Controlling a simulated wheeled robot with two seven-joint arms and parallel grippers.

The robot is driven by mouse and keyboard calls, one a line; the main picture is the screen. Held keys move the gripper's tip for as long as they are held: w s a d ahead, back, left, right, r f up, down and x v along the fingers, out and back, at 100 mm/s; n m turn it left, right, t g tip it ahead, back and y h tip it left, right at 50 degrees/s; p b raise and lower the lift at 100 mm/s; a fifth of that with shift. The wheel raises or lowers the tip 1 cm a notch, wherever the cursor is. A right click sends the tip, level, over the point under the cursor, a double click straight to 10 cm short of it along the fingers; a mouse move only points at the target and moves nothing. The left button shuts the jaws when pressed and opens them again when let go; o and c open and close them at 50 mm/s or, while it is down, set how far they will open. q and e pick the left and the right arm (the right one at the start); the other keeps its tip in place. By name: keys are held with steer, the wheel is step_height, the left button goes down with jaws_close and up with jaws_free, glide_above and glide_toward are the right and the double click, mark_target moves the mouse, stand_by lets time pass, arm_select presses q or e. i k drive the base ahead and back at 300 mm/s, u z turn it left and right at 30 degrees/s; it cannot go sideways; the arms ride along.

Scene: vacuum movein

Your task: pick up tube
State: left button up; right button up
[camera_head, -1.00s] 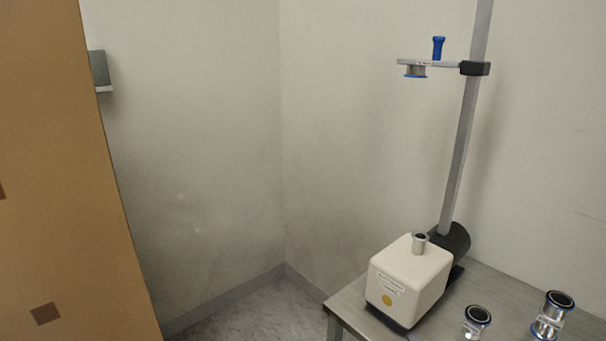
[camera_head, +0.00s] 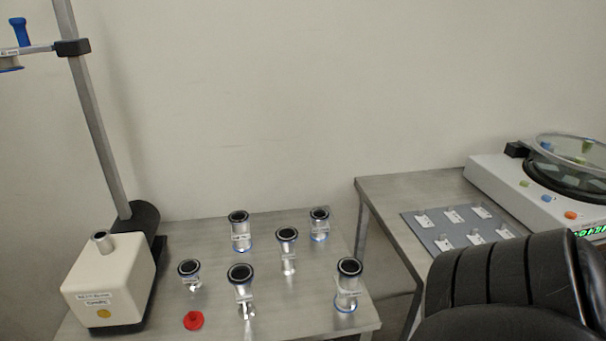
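Several short metal tubes with black-rimmed open tops stand upright on the metal table (camera_head: 205,330). In the back row are one tube (camera_head: 240,236) and another to its right (camera_head: 319,229). One tube (camera_head: 287,255) stands in the middle. In front are a small tube at left (camera_head: 190,277), a tube with a side fitting (camera_head: 242,290) and a tube at the right edge (camera_head: 347,290). Several carry white labels, too small to read.
A cream pump box (camera_head: 110,280) with a metal port stands at the table's left, beside a grey post (camera_head: 100,140). A red cap (camera_head: 193,320) lies in front. A second table (camera_head: 385,205) holds a grey sample plate (camera_head: 455,232) and a white machine (camera_head: 520,190).

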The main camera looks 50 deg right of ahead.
mark_target(287, 236)
steer(key=z, duration=0.65)
steer(key=k, duration=0.4)
steer(key=z, duration=0.8)
steer(key=i, duration=0.55)
